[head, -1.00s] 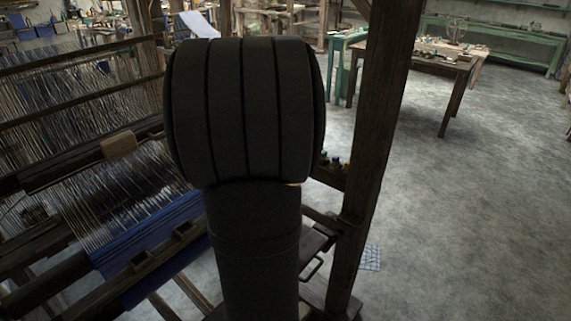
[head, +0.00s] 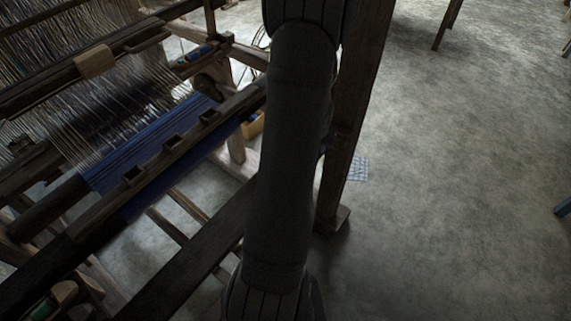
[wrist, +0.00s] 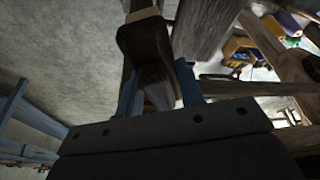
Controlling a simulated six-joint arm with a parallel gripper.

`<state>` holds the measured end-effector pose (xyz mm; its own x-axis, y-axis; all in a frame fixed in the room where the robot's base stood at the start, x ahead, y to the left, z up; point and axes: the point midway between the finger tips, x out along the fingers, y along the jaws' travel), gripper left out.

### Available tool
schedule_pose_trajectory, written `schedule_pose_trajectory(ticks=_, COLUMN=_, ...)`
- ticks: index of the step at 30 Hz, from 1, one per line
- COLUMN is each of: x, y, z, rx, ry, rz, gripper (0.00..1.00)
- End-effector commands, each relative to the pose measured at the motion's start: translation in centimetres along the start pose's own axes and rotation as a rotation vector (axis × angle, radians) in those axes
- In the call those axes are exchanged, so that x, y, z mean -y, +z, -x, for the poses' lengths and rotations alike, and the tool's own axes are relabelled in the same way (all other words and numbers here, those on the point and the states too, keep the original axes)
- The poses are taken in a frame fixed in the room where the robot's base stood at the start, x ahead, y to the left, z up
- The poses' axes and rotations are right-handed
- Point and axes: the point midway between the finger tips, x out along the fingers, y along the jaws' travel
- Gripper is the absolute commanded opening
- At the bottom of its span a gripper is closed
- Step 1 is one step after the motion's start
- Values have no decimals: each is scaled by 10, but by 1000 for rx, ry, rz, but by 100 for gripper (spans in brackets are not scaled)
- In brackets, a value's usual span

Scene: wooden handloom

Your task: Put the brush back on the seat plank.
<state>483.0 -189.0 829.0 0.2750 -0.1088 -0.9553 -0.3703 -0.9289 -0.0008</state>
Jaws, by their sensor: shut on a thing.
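My gripper (wrist: 158,84) shows in the wrist view, its two blue fingers shut on a dark brown wooden piece, which I take to be the brush (wrist: 147,45). The brush has a pale band or tip at its far end and is held off the floor. In the head view my own arm hides the gripper and the brush. A dark plank, probably the seat plank (head: 195,252), runs diagonally in front of the loom in the head view, partly behind my arm. I cannot tell the gap between brush and plank.
The loom with blue cloth (head: 150,150) and its front beam fill the left of the head view. A thick upright post (head: 352,110) stands right of my arm. The concrete floor (head: 450,170) on the right is mostly clear.

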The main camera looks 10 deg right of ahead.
Motion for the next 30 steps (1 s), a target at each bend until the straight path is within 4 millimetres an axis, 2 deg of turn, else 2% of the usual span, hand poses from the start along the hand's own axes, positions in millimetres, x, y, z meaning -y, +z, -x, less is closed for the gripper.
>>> schedule_pose_trajectory(ticks=2, x=-4, y=6, z=-6, rx=2, ry=3, rz=-9, gripper=9)
schedule_pose_trajectory(ticks=5, x=4, y=7, z=-16, rx=1, ry=4, rz=-10, gripper=9)
schedule_pose_trajectory(ticks=15, x=75, y=-5, z=-66, rx=1, ry=3, rz=-6, gripper=9)
schedule_pose_trajectory(ticks=18, x=90, y=-8, z=-77, rx=0, ry=3, rz=-9, gripper=9)
schedule_pose_trajectory(ticks=23, x=102, y=-10, z=-86, rx=-1, ry=4, rz=-12, gripper=9)
schedule_pose_trajectory(ticks=30, x=102, y=-4, z=-105, rx=2, ry=5, rz=-13, gripper=9)
